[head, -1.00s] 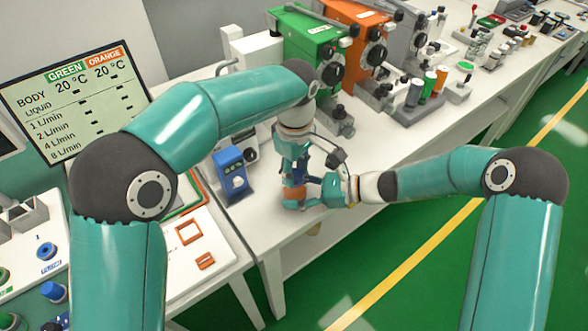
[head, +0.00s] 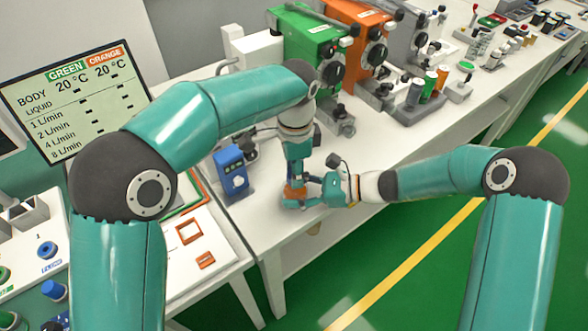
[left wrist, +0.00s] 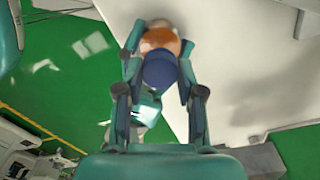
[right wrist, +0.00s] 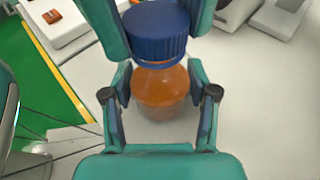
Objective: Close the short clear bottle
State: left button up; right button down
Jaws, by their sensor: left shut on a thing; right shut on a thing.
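The short clear bottle (right wrist: 162,90) holds orange liquid and stands upright on the white table; it shows small in the head view (head: 294,191). My right gripper (head: 303,197) comes in from the right and is shut on the bottle's body. My left gripper (head: 297,177) points down from above and is shut on a dark blue ribbed cap (right wrist: 157,32). The cap sits directly over the bottle's mouth, also in the left wrist view (left wrist: 160,70). The neck is hidden, so I cannot tell whether the cap is threaded on or only resting.
A blue device (head: 232,172) stands left of the bottle. Green (head: 312,45) and orange (head: 357,35) vaporizer units stand behind, with small bottles (head: 430,85) to their right. The table's front edge is close to the bottle.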

pick_arm(q)
jog(key=m, duration=0.6)
jog(key=shift+m, duration=0.4)
jog(key=m, duration=0.8)
jog(key=shift+m, duration=0.3)
jog(key=m, duration=0.4)
jog(key=o, duration=0.8)
jog(key=shift+r, duration=2.25)
